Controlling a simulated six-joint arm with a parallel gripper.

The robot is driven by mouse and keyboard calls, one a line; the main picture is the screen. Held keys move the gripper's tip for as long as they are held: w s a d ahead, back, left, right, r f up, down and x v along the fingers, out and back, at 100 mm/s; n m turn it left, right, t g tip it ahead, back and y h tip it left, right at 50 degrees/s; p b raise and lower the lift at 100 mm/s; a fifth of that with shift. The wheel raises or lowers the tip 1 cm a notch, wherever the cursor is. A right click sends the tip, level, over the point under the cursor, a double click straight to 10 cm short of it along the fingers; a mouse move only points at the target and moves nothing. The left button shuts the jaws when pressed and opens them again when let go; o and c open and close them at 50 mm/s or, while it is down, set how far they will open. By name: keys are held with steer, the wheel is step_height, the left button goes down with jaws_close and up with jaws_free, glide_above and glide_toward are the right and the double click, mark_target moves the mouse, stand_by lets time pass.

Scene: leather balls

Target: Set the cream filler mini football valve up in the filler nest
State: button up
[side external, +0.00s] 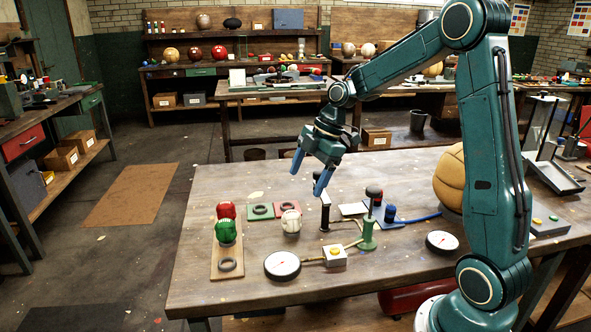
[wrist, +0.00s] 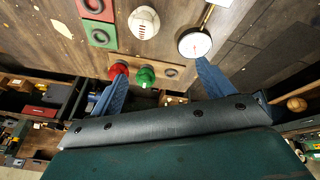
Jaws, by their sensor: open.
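The cream ball (side external: 291,221) stands on the bench in front of two ring pads. It shows light panels with reddish marks in the wrist view (wrist: 144,22); I cannot make out its valve. My gripper (side external: 309,174) is open and empty, above the bench and up to the right of the ball. Its two blue fingers also show in the wrist view (wrist: 161,70), apart from the ball. A wooden board (side external: 229,248) carries a red ball (side external: 226,210), a green ball (side external: 225,232) and an empty dark ring (side external: 229,265). I cannot tell which ring is the filler nest.
The green pad (side external: 262,210) and red pad (side external: 284,206) hold empty dark rings. A dial gauge (side external: 282,265) joins a white box (side external: 334,255). A green stand (side external: 367,235), second gauge (side external: 442,242) and large tan ball (side external: 451,178) stand rightward. The bench's left back is clear.

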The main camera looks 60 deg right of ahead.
steer(key=s+a+r+m+h, duration=0.1)
steer(key=s+a+r+m, duration=0.3)
steer(key=s+a+r, duration=0.15)
steer(key=s+a+r+m+t+h, duration=0.1)
steer(key=s+a+m, duration=0.2)
steer(key=s+m, duration=0.2)
steer(key=s+a+r+m+t+h, duration=0.1)
steer(key=s+m, duration=0.4)
steer(key=s, duration=0.7)
steer(key=shift+s+a+r+t, duration=0.3)
steer(key=shift+a+r, duration=0.15)
steer(key=shift+a, duration=0.75)
